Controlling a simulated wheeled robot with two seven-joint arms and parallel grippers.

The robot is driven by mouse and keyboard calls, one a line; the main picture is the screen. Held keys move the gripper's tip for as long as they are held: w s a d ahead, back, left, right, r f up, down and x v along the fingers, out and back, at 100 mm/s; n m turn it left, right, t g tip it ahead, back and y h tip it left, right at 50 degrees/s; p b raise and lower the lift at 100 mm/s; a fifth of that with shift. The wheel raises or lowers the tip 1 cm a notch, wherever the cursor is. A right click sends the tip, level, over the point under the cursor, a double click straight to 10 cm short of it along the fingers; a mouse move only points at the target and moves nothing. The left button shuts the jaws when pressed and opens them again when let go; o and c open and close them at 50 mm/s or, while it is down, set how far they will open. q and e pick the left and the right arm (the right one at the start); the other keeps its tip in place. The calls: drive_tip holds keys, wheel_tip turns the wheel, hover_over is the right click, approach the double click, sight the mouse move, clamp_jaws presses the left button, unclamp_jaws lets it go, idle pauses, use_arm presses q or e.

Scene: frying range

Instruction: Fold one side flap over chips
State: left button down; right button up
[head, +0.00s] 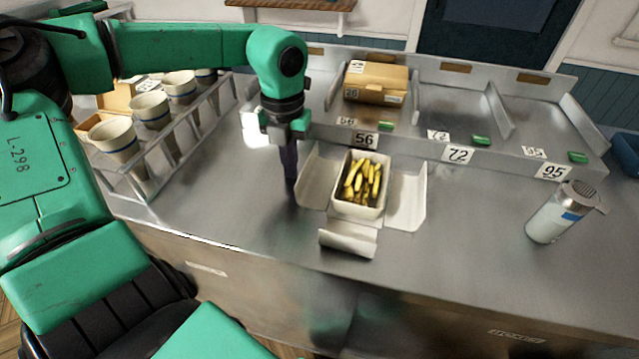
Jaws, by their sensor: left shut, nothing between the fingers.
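An open white box (344,208) stands on the steel counter with yellow chips (361,183) inside. Its left flap (318,180) and right flap (407,197) are spread outward, and its front flap (348,239) hangs open toward me. The back flap is hard to make out. My left gripper (290,180) points down just beside the outer edge of the left flap, fingers together and empty. I cannot tell whether it touches the flap. My right gripper is not in view.
A rack (205,130) with several paper cups (151,110) stands on the left. Behind the box are bays with number tags, one holding a closed cardboard box (376,84). A shaker (562,212) stands at the right. The counter (470,230) between box and shaker is clear.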

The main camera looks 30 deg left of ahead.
sight(326, 183)
use_arm(q)
drive_tip(key=shift+r+p, duration=0.85)
drive_tip(key=shift+r, duration=0.85)
drive_tip(key=shift+w+d+r, duration=0.2)
drive_tip(key=shift+d, duration=0.4)
drive_tip(key=shift+w+d+r, duration=0.2)
drive_tip(key=shift+d, duration=0.45)
drive_tip(key=shift+w+d+r, duration=0.2)
drive_tip(key=shift+d, duration=0.4)
drive_tip(key=shift+w+d+r, duration=0.25)
drive_tip(key=shift+d+r, duration=0.3)
drive_tip(key=shift+d, duration=0.3)
drive_tip(key=shift+w+d+r, duration=0.25)
drive_tip(key=shift+d+r, duration=0.25)
drive_tip(key=shift+d, duration=0.35)
drive_tip(key=shift+w+d+r, duration=0.15)
drive_tip(key=shift+w+d, duration=0.1)
drive_tip(key=shift+d, duration=0.4)
drive_tip(key=shift+w+d+r, duration=0.1)
drive_tip(key=shift+w+d, duration=0.1)
drive_tip(key=shift+d, duration=0.45)
